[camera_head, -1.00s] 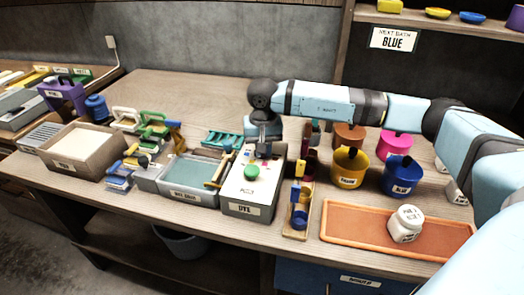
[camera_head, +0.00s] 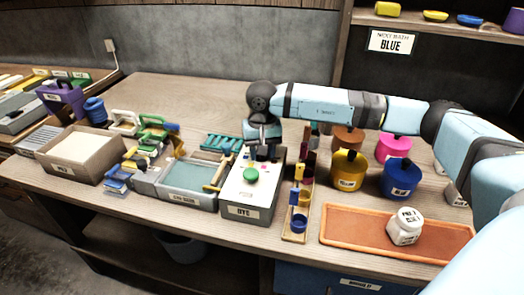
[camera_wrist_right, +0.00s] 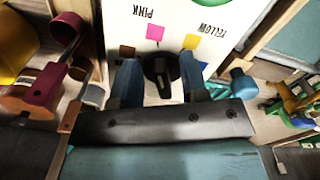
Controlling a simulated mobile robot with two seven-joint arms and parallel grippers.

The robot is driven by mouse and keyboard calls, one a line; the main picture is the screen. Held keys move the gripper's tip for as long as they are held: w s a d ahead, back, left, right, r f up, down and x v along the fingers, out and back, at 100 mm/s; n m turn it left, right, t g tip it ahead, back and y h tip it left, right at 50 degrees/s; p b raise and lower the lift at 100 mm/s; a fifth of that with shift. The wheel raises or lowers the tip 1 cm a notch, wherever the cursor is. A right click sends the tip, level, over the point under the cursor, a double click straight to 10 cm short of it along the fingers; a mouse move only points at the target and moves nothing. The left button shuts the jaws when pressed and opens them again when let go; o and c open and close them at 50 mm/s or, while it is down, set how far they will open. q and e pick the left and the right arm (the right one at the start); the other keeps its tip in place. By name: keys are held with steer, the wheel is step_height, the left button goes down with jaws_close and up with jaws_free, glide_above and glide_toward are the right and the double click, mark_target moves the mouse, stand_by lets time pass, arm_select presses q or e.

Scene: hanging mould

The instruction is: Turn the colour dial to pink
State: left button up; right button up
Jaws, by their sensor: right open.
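The colour dial (camera_wrist_right: 160,72) is a black knob on the white top of the dye box (camera_head: 234,212). My right gripper (camera_wrist_right: 160,85) is open, with its two blue fingers on either side of the knob. I cannot tell whether they touch it. The knob's exact pointing is unclear. In the head view my right gripper (camera_head: 264,152) hides the dial. My left gripper is not in view.
A green button (camera_head: 251,175) is on the dye box's near part. A narrow wooden rack (camera_head: 293,237) stands close on its right, with yellow (camera_head: 348,172) and blue pots (camera_head: 400,180) beyond. A sign (camera_head: 393,41) reads NEXT BATH BLUE.

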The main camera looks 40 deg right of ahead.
arm_select(q)
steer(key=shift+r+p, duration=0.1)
steer(key=shift+p, duration=0.4)
arm_select(e)
step_height(320, 180, up, 14)
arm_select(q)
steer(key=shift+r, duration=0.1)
arm_select(e)
steer(key=shift+f, duration=0.15)
